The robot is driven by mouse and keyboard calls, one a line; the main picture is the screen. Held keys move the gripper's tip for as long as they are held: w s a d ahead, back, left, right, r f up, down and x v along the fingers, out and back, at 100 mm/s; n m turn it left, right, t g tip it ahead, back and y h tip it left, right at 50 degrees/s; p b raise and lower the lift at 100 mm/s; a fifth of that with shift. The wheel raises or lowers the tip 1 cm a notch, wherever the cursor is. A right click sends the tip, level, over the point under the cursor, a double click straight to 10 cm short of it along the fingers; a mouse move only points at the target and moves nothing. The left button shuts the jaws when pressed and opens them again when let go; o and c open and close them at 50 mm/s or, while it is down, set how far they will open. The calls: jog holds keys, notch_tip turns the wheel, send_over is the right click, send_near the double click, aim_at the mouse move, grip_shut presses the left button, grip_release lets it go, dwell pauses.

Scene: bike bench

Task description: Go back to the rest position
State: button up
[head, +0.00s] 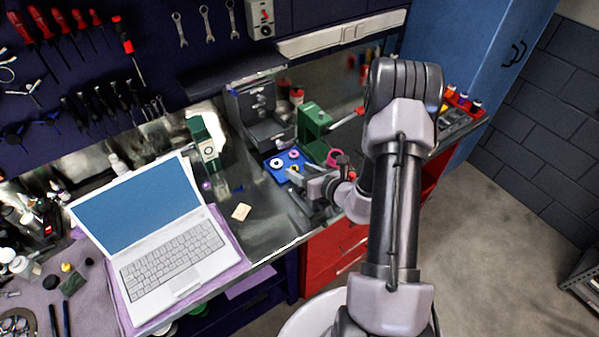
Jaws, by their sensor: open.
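My gripper (297,192) is over the front part of the metal bench top, just in front of a blue tray (272,174) that holds small round parts. It is open, and I see nothing held in it. The fingertips are small in the picture, and whether they touch the bench or the tray I cannot tell. My arm reaches in from the lower right and hides part of the bench behind it.
An open laptop (172,252) lies on a purple cloth at the left. Green boxes (314,121) and a grey machine (262,115) stand behind the tray. Blue cabinet (478,60) at the back right; bare floor (490,240) right.

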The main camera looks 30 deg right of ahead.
jog(key=shift+w, duration=0.1)
jog(key=shift+w+a+r, duration=0.1)
jog(key=shift+a+r, duration=0.1)
jog(key=shift+a, duration=0.05)
jog(key=a+r+n+g+y+b, duration=0.1)
jog(key=a+r+n+y+b, duration=0.35)
jog(key=a+r+n, duration=0.35)
jog(key=s+a+r+n+g+y+b, duration=0.25)
jog(key=s+a+n, duration=0.2)
jog(key=a, duration=0.35)
jog(key=s+a+r+n+g+y+b, duration=0.1)
jog(key=s+a+n+g+b, duration=0.15)
jog(key=a+n+g, duration=0.35)
jog(key=s+a+n+h+b, duration=0.15)
jog(key=s+a+n, duration=0.25)
jog(key=s, duration=0.4)
jog(key=s+d+n+t+h+b, duration=0.1)
jog(key=s+d+n+h+b, duration=0.1)
jog(key=s+n, duration=0.3)
jog(key=s+d+f+n+t+h+b, duration=0.1)
jog(key=s+d+n+h+b, duration=0.2)
jog(key=s+n+h, duration=0.1)
jog(key=shift+s+d+f+n+h+b, duration=0.25)
jog(key=shift+s+n+h+b, duration=0.15)
jog(key=shift+s+n, duration=0.25)
